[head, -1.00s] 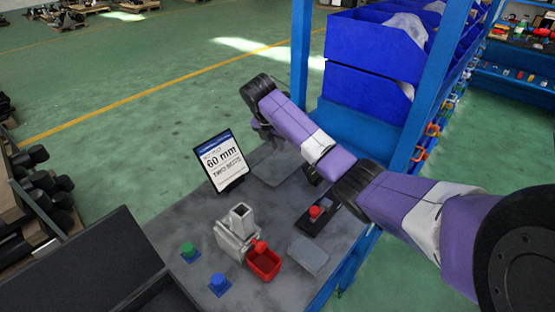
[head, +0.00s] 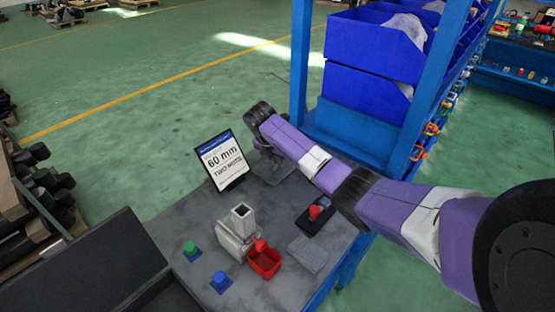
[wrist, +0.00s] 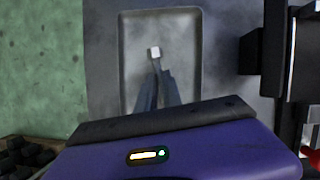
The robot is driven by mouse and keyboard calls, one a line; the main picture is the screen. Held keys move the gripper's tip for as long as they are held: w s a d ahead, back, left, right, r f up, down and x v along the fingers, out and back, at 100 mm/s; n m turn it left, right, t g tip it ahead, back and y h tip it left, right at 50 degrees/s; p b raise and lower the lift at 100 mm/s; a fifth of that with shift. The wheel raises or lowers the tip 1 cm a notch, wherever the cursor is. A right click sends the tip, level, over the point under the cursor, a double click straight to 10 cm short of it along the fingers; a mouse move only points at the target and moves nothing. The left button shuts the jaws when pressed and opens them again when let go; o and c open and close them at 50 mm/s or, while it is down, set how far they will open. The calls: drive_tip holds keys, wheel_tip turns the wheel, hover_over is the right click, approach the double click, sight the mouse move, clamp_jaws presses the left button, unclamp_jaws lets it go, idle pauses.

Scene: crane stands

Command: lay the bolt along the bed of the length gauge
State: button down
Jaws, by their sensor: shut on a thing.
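My gripper (wrist: 157,88) points down over a shallow grey tray (wrist: 128,50). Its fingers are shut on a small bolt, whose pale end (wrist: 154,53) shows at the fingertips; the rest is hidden. In the head view my gripper's fingertips are hard to make out, near the far end of the bench. A black device with a red knob (head: 316,212) sits on the bench nearer the shelf post; it may be the length gauge, but I cannot tell. A dark block (wrist: 250,52) stands right of the tray in the wrist view.
A sign reading 60 mm (head: 223,160) stands on the bench. A grey machine (head: 233,240) with a red bin (head: 264,262) is in front. Green (head: 191,249) and blue (head: 220,280) knobs and a grey plate (head: 307,253) lie nearby. Blue crates (head: 370,50) stand behind my arm.

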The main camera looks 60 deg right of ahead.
drive_tip(key=c, duration=1.5)
unclamp_jaws()
drive_tip(key=shift+f+b, duration=0.2)
drive_tip(key=shift+b, duration=0.2)
